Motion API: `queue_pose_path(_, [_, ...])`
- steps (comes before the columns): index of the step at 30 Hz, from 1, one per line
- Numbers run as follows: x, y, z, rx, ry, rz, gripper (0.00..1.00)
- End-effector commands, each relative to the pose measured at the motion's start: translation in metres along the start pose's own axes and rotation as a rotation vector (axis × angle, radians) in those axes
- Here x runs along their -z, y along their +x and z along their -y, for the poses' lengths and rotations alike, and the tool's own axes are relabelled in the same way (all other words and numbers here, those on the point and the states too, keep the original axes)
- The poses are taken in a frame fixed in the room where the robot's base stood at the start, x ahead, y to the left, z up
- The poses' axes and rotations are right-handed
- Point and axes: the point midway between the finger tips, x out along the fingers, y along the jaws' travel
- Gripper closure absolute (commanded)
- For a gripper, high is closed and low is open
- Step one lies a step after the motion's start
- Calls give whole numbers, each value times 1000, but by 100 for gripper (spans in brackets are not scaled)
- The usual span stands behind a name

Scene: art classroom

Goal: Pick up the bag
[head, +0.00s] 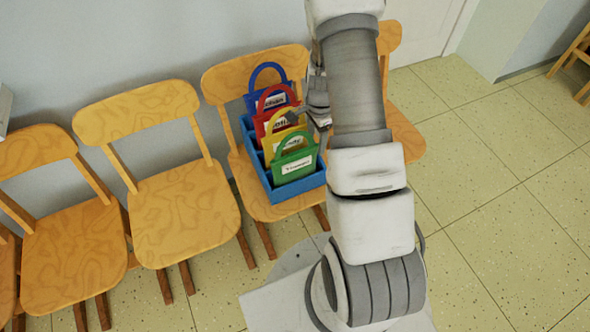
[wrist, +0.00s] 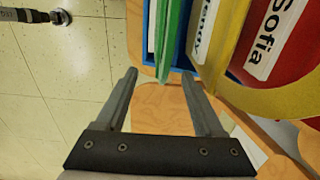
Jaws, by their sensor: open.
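Several small bags stand in a row in a blue crate (head: 250,161) on a wooden chair. They are blue (head: 264,96), red (head: 262,122), yellow (head: 270,148) and green (head: 296,163), each with an upright loop handle and a white name label. The wrist view shows the green bag (wrist: 173,35), yellow bag (wrist: 228,35) and red bag (wrist: 283,55) close up. My gripper (wrist: 159,77) is open and empty, with the green bag's edge ahead between its fingertips; the depth gap is unclear. In the head view my gripper (head: 318,108) is right of the bags, partly hidden by my arm.
The crate's chair (head: 228,82) has a backrest behind the bags. More wooden chairs (head: 182,215) stand to the left, and one (head: 402,135) to the right, partly behind my arm.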

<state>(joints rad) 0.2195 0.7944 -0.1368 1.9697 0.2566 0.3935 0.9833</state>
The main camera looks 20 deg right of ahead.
Motion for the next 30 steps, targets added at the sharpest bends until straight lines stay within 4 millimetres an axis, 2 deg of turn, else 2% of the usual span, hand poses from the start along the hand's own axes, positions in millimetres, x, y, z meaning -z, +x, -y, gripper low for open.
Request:
queue_pose_path(6, [-4, 35, -2, -3, 0, 1, 30])
queue_pose_path(9, [-4, 46, -1, -1, 1, 1, 30])
queue_pose_path(17, [-4, 47, 0, 1, 0, 0, 32])
queue_pose_path(28, [-4, 47, -1, 0, 0, 0, 98])
queue_pose_path(30, [-4, 47, -1, 0, 0, 0, 100])
